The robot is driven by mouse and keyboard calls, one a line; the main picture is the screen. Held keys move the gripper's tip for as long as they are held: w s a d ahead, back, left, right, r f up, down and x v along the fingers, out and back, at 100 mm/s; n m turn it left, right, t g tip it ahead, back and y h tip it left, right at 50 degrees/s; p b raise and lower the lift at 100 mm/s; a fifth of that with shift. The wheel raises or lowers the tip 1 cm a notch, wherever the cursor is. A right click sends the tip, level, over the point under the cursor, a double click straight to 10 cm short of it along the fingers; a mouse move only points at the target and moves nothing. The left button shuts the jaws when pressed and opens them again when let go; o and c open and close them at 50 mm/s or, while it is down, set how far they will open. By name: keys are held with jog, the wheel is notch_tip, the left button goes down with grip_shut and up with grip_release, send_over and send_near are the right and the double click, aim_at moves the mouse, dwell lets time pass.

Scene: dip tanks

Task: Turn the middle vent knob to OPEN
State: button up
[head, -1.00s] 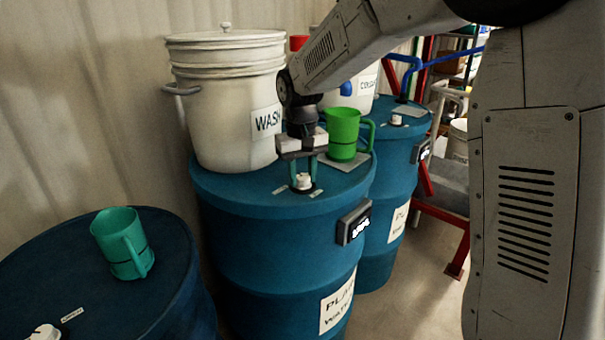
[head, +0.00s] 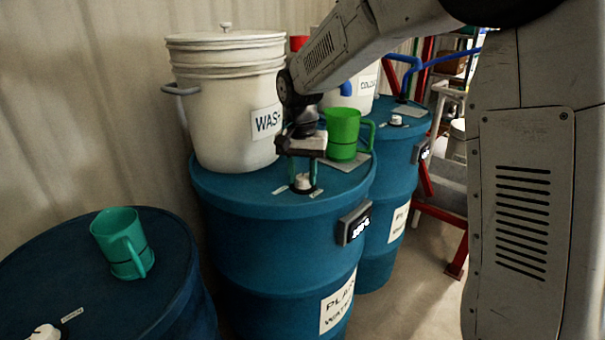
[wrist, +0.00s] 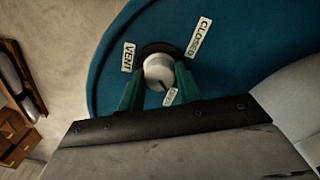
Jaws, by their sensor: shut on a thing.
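The middle vent knob (head: 303,182) is a small white knob on top of the middle blue drum (head: 230,205). My gripper (head: 303,172) reaches down from above with its green fingers shut on it. In the wrist view the white knob (wrist: 158,68) sits between the two fingertips (wrist: 158,84). A dark line on the knob points towards a small label (wrist: 170,97) partly hidden by a finger; its word is not clear. A CLOSED label (wrist: 198,37) and a VENT label (wrist: 128,57) lie on the lid beside the knob.
A white WASH bucket (head: 225,110) and a green mug (head: 342,130) stand close to my gripper on the middle drum. A teal mug (head: 122,243) stands on the left drum (head: 165,275). Another blue drum (head: 400,160) with its own knob (head: 396,120) is behind right.

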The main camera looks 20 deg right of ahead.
aim_at(302, 176)
jog(key=shift+w+r, duration=0.1)
dwell(0.3)
jog(key=o, duration=1)
notch_tip(302, 176, up, 8)
jog(key=shift+f, duration=0.1)
